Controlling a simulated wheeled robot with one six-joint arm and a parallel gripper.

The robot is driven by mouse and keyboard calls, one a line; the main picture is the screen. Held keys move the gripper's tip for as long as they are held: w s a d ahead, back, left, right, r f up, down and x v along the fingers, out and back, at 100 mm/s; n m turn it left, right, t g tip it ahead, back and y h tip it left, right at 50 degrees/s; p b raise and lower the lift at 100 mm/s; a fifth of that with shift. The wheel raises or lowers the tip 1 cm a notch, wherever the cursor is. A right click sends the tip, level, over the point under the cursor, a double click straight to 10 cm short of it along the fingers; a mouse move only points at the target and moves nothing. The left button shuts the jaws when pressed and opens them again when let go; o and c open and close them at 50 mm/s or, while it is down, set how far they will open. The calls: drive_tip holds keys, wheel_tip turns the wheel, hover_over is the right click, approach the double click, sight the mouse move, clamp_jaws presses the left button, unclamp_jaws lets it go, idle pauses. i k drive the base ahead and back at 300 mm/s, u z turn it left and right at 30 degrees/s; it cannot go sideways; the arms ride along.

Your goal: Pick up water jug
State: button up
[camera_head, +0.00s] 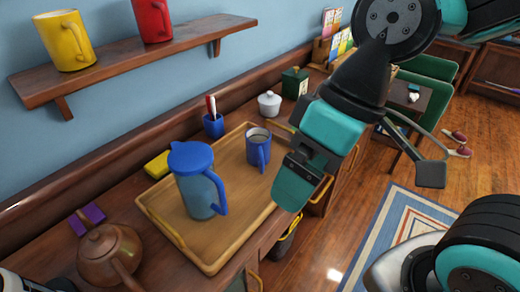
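The water jug (198,192) is a translucent blue pitcher with a solid blue lid and a blue handle on its right side. It stands upright on the wooden tray (232,247) on the cabinet top. My gripper (291,190), teal and black, hangs to the right of the jug, over the tray's right edge in the picture, and is apart from the jug. Its fingertips are seen from behind, so I cannot tell whether they are open. Nothing shows held in it.
A blue mug (257,150) stands on the tray between jug and gripper. A brown teapot (108,255) is at the lower left, a yellow block (157,164) behind the jug. A pen cup (213,126) and white pot (269,104) stand behind. A shelf (140,58) overhangs the upper left.

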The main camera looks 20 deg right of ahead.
sight(203, 193)
drive_tip(key=u, duration=4.2)
drive_tip(key=k, duration=2.95)
drive_tip(key=z, duration=0.85)
